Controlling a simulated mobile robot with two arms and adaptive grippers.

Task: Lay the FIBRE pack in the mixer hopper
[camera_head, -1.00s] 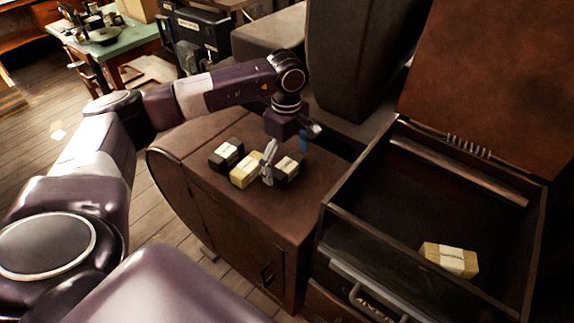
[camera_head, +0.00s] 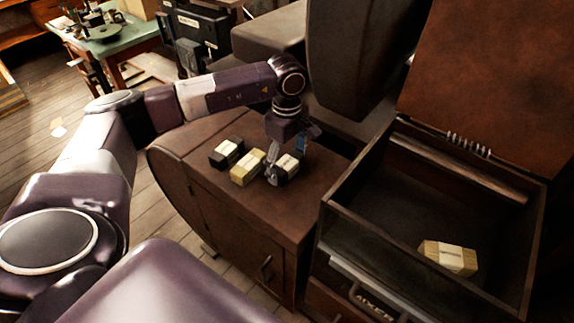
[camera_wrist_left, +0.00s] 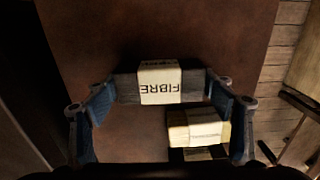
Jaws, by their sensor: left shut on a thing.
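The FIBRE pack, a dark block with a pale labelled band, shows in the left wrist view (camera_wrist_left: 159,82) and in the head view (camera_head: 290,168). My left gripper (camera_head: 281,172) points down and is shut on it, with a finger against each dark end in the left wrist view (camera_wrist_left: 160,92). The pack is at the brown cabinet top; I cannot tell whether it still touches it. The mixer hopper (camera_head: 333,210) is the open dark box at the right, its lid raised. A yellowish pack (camera_head: 448,258) with a pale band lies inside it. My right gripper is not in view.
On the cabinet top (camera_head: 228,197), a yellowish pack (camera_head: 247,168) and a dark pack (camera_head: 226,153) sit left of my gripper. The hopper's raised near wall stands between the cabinet and its inside. The hopper floor left of its pack is clear. A large dark machine body (camera_head: 362,55) rises behind.

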